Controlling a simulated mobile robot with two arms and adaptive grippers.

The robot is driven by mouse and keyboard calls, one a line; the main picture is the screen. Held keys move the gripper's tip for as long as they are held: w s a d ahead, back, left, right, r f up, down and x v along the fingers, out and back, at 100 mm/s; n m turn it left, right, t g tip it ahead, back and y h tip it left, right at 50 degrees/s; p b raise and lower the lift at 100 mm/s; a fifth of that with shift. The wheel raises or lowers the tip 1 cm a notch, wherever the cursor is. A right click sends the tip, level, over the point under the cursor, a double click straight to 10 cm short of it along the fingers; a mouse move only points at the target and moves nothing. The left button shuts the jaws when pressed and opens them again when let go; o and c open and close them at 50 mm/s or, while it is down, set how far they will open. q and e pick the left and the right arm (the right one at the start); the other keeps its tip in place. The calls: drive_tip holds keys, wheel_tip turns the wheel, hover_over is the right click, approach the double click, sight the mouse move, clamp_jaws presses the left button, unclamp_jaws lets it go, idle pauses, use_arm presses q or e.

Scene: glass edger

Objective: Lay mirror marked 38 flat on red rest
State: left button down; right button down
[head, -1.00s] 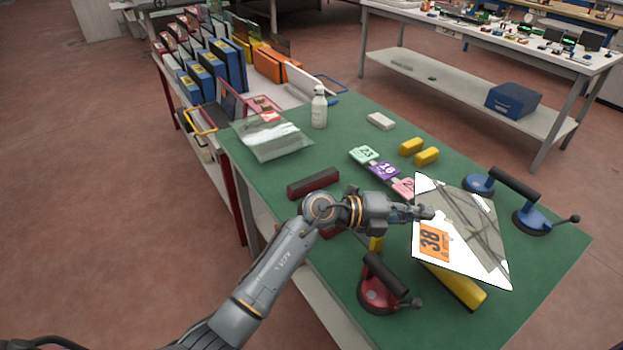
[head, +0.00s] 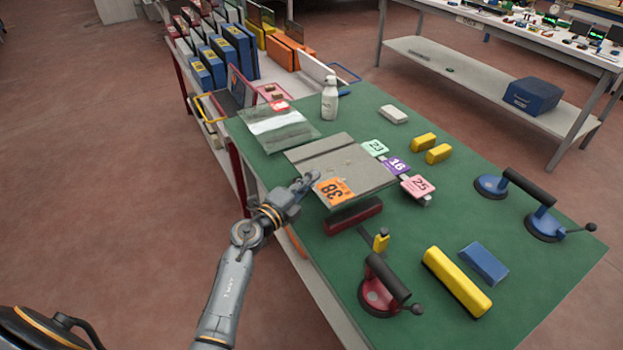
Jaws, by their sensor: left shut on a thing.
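The mirror marked 38 (head: 345,165) is a grey reflecting plate with an orange label (head: 333,191) near its front corner. It lies about level over the red rest. One dark red bar of the rest (head: 352,217) shows below the mirror's front edge; the rest of it is hidden under the mirror. I cannot tell whether the mirror touches the bars. My left gripper (head: 308,184) is shut on the mirror's left edge, near the label. My right gripper is not in view.
Yellow blocks (head: 457,281), a blue block (head: 484,263), a red suction lifter (head: 382,290) and a blue one (head: 540,222) occupy the green bench (head: 420,230).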

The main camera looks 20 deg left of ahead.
use_arm(q)
drive_tip(key=shift+r, duration=0.25)
drive_tip(key=shift+s+p, duration=0.1)
drive_tip(key=shift+p, duration=0.25)
wheel_tip(320, 180, down, 7)
drive_tip(key=b, duration=0.6)
drive_tip(key=shift+f, duration=0.15)
drive_tip(key=shift+f, duration=0.4)
idle(0.4)
drive_tip(key=c, duration=1.4)
unclamp_jaws()
drive_tip(key=shift+c, duration=0.2)
drive_tip(key=shift+s+f, duration=0.15)
drive_tip(key=shift+f, duration=0.15)
drive_tip(key=v, duration=1.1)
drive_tip(key=shift+s+a+r, duration=0.15)
drive_tip(key=shift+s+r, duration=0.05)
drive_tip(key=shift+s, duration=0.2)
